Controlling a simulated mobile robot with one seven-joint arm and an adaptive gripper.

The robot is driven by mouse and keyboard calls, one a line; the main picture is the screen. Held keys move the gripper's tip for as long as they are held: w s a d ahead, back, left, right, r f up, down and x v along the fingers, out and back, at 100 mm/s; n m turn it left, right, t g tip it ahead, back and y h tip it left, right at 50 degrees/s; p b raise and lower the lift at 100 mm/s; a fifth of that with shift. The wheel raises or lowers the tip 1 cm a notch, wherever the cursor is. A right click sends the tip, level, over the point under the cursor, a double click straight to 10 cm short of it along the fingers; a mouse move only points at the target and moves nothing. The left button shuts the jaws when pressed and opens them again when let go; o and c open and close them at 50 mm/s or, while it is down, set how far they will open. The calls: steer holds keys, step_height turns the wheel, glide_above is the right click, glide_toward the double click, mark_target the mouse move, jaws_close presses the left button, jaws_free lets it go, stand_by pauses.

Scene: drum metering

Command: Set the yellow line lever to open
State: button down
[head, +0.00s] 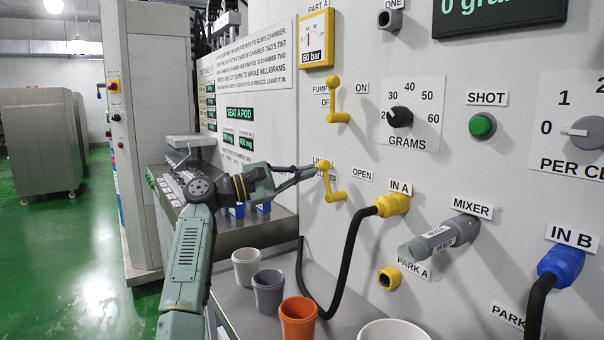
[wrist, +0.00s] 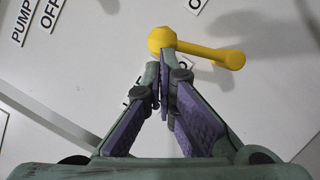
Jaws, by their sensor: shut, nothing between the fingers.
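The yellow line lever (head: 330,184) is on the white panel, between a partly hidden label on its left and the OPEN label (head: 362,175) on its right. Its ball end points up and slightly left, on the side of the partly hidden label. My gripper (head: 314,171) is shut and empty, reaching in from the left with its tips at the ball end. In the wrist view the fingertips (wrist: 160,72) overlap the lower edge of the ball of the lever (wrist: 205,52). I cannot tell whether they touch it.
The yellow pump lever (head: 337,101) is just above. A yellow IN A connector (head: 393,204) with a black hose is to the right. White (head: 246,266), grey (head: 268,292) and orange (head: 298,318) cups stand below on a steel shelf.

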steer(key=shift+s+d+r+m+p, duration=0.45)
steer(key=shift+s+r+m+p, duration=0.1)
steer(key=shift+m, duration=0.25)
steer(key=shift+s+d, duration=0.1)
stand_by(0.3)
